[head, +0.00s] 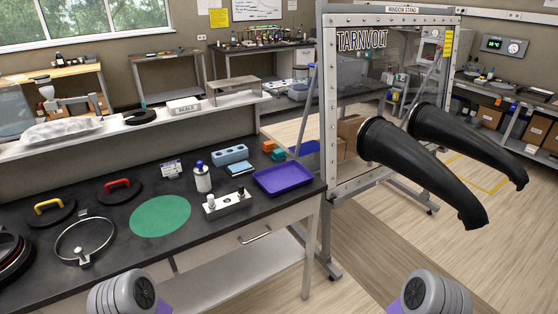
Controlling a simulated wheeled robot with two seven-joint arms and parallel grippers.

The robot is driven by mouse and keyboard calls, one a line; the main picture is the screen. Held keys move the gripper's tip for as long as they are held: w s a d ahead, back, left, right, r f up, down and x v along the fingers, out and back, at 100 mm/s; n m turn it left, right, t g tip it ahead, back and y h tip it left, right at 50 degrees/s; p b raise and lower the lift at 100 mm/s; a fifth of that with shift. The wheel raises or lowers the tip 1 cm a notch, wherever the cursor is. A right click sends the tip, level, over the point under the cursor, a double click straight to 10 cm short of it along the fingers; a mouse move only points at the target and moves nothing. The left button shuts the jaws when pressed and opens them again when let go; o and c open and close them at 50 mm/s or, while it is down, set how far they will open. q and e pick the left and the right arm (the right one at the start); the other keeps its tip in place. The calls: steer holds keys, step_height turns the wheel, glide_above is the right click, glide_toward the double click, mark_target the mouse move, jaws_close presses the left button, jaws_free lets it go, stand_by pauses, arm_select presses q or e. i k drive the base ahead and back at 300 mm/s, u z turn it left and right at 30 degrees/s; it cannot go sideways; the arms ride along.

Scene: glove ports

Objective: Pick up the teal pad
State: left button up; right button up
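A small teal block-like piece (278,154) lies at the back right of the black bench, beside an orange one. It is too small to tell whether it is a pad. A flat round green mat (160,215) lies in the middle of the bench. Neither gripper is in view, and no hand is near any of these things.
A white bottle (203,178), a white fixture with knobs (228,203), a blue block with holes (230,154) and a clamp ring (85,241) crowd the bench. A window stand with two black glove sleeves (425,165) stands to the right. The bench front is clear.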

mark_target(278, 155)
steer(key=u, duration=0.4)
steer(key=k, duration=0.25)
steer(key=z, duration=1.65)
steer(key=i, duration=1.1)
steer(key=u, duration=0.55)
steer(key=i, duration=0.8)
steer(key=u, duration=0.85)
